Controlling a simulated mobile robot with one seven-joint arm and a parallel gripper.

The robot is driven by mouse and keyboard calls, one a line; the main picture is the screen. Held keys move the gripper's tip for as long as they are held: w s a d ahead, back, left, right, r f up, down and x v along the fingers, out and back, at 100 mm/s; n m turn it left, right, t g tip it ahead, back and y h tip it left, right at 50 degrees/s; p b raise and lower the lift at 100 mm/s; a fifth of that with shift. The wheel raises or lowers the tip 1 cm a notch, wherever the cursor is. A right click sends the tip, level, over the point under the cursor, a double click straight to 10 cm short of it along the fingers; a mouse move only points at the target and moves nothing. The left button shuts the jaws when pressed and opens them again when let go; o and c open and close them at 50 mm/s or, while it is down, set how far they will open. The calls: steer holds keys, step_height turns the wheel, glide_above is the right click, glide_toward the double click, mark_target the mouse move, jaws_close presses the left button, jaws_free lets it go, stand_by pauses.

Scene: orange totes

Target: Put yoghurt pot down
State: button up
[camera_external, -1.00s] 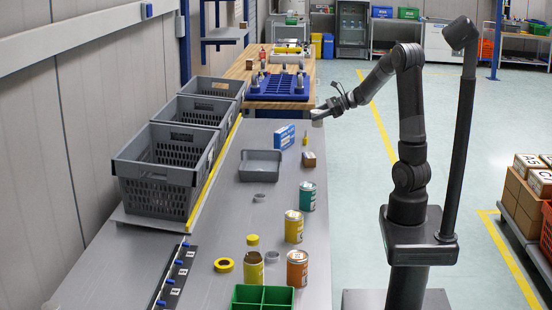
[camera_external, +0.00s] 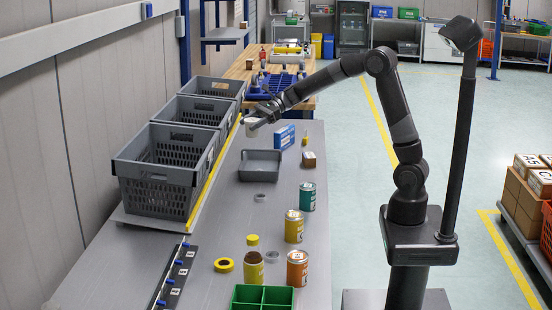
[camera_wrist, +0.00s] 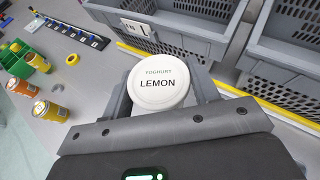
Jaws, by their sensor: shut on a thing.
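The yoghurt pot (camera_wrist: 158,86) has a white lid reading "YOGHURT LEMON" in the wrist view. My gripper (camera_external: 252,122) is shut on it, with a finger on each side. In the external view the pot (camera_external: 251,131) shows small and pale under my gripper, near the yellow strip beside the grey crates. It appears to be held above the table (camera_external: 215,240), but the exact height is hard to tell. The pot's lower part is hidden in the wrist view.
Grey crates (camera_external: 152,178) stand in a row along the left. A shallow grey tray (camera_external: 260,167), a blue-white box (camera_external: 284,137) and several cans (camera_external: 294,226) stand on the table. A green divided bin (camera_external: 262,297) is at the front. The table's middle left is clear.

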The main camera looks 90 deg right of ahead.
steer(key=shift+o, duration=0.2)
steer(key=w+a+n+y, duration=0.1)
steer(key=w+a, duration=0.2)
steer(key=a, duration=0.4)
steer(key=w+a+n+g+y, duration=0.1)
steer(key=w+a, duration=0.2)
steer(key=a, duration=0.4)
steer(key=shift+g, duration=0.3)
steer(key=s+a+n+g+y, duration=0.25)
steer(key=a+n+g, duration=0.35)
steer(key=a, duration=3.5)
step_height(320, 180, down, 11)
steer(key=shift+y, duration=0.25)
steer(key=a+f, duration=0.2)
steer(key=a, duration=0.2)
steer(key=s+a+f, duration=0.1)
steer(key=a+f, duration=0.1)
steer(key=a, duration=0.2)
steer(key=a+f, duration=0.3)
steer(key=shift+s+a, duration=0.15)
steer(key=shift+a, duration=0.25)
steer(key=shift+f, duration=1.95)
